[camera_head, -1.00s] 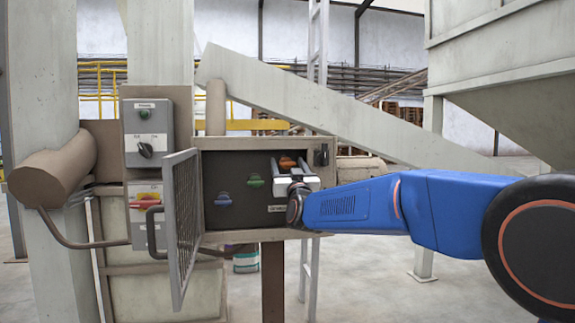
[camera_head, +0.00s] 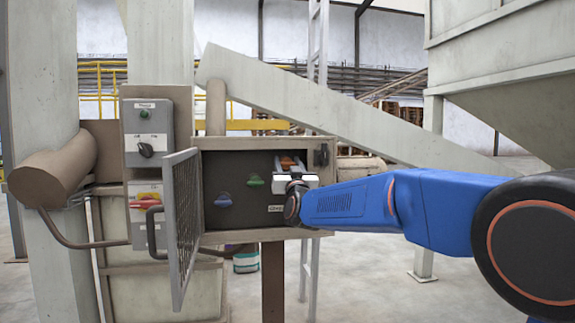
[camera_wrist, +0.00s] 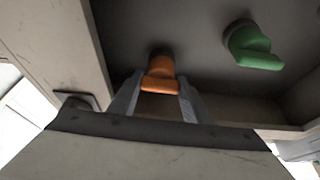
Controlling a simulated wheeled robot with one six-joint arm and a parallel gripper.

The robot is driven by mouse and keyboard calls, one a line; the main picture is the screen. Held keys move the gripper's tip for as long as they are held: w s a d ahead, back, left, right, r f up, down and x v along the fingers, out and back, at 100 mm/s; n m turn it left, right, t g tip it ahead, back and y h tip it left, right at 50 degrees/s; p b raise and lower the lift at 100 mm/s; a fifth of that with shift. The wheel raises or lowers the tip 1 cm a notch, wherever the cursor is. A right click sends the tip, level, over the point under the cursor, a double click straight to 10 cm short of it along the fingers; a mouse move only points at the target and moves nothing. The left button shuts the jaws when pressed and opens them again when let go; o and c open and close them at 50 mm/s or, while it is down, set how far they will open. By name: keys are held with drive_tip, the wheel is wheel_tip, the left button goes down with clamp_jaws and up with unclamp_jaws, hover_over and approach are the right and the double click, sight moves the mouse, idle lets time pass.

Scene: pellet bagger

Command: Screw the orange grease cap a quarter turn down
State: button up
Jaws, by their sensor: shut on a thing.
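The orange grease cap (camera_head: 287,162) is on the back panel of the open box, at its upper right. In the wrist view the orange cap (camera_wrist: 160,76) sits between the two fingers, its winged front toward me. My gripper (camera_head: 287,166) reaches into the box from the right. In the wrist view my gripper (camera_wrist: 160,100) is closed on the cap's sides. The cap's lower part is partly hidden by the fingers in the head view.
A green cap (camera_head: 253,181) and a blue cap (camera_head: 223,199) are left of the orange one. The mesh door (camera_head: 183,215) stands open at the left. The box's right wall (camera_head: 326,200) is close to my gripper. A latch (camera_head: 321,155) is on it.

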drive_tip(key=m+h, duration=0.1)
drive_tip(key=m, duration=0.2)
drive_tip(key=m+h, duration=0.2)
drive_tip(key=m, duration=0.1)
drive_tip(key=shift+m+h, duration=0.3)
drive_tip(key=m+h, duration=0.1)
drive_tip(key=m, duration=0.2)
drive_tip(key=m+h, duration=0.1)
drive_tip(key=m, duration=0.2)
drive_tip(key=shift+f+g+h, duration=0.1)
drive_tip(key=shift+g+h, duration=0.2)
drive_tip(key=m+g+h, duration=0.1)
drive_tip(key=m, duration=0.4)
drive_tip(key=shift+d, duration=0.1)
drive_tip(key=shift+f+m+g+h, duration=0.15)
drive_tip(key=shift+m+g, duration=0.3)
drive_tip(key=shift+m, duration=0.55)
drive_tip(key=shift+r+m+g+h, duration=0.15)
drive_tip(key=shift+m+g, duration=0.3)
drive_tip(key=shift+m, duration=0.55)
drive_tip(key=shift+f, duration=0.15)
drive_tip(key=o, duration=1)
drive_tip(key=shift+d, duration=0.1)
drive_tip(key=shift+o, duration=0.2)
